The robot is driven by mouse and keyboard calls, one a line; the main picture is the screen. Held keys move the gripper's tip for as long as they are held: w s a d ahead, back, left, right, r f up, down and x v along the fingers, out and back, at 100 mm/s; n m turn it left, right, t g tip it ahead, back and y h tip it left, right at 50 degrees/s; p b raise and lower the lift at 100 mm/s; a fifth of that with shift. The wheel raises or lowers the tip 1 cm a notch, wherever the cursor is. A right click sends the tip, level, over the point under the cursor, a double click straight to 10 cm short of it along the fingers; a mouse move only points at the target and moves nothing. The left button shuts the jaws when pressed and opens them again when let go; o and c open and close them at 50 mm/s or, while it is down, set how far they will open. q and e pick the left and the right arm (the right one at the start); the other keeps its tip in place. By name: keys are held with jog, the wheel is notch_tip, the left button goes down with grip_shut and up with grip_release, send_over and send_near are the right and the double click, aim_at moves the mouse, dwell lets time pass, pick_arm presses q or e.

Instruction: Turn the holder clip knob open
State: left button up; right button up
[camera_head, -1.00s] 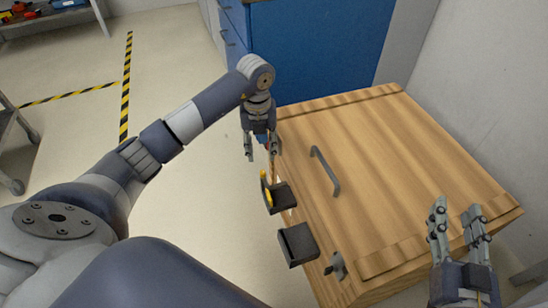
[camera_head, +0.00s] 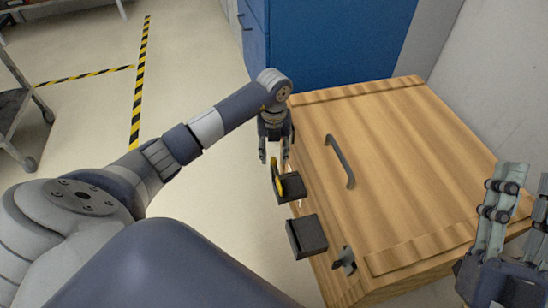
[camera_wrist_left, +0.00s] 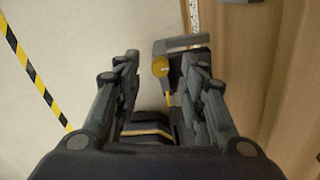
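A small grey metal clip knob (camera_head: 344,261) sits at the near corner of the wooden cart cover (camera_head: 420,160). Two dark holders hang on the cart's left side, a nearer one (camera_head: 307,237) and a farther one (camera_head: 290,188) with a yellow piece (camera_head: 277,178) at it. My left gripper (camera_head: 274,158) points down beside the cart's left edge, beyond these holders, fingers apart. In the left wrist view a round yellow knob-like end (camera_wrist_left: 160,66) shows between the open fingertips; contact cannot be told. My right gripper (camera_head: 522,178) is open and empty at the right edge.
A dark handle (camera_head: 340,162) stands up from the cover. A blue cabinet (camera_head: 330,40) and a pale wall stand behind the cart. Floor with yellow-black tape (camera_head: 140,80) is clear at left, and a grey trolley (camera_head: 15,105) stands farther left.

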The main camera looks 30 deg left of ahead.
pick_arm(q)
jog(key=shift+f, duration=0.9)
pick_arm(e)
jog(key=shift+s+d+r+t+y, duration=0.2)
jog(key=shift+s+r+t+y, duration=0.3)
jog(key=shift+s+r+t, duration=0.45)
jog(key=shift+s, duration=0.2)
pick_arm(q)
grip_shut()
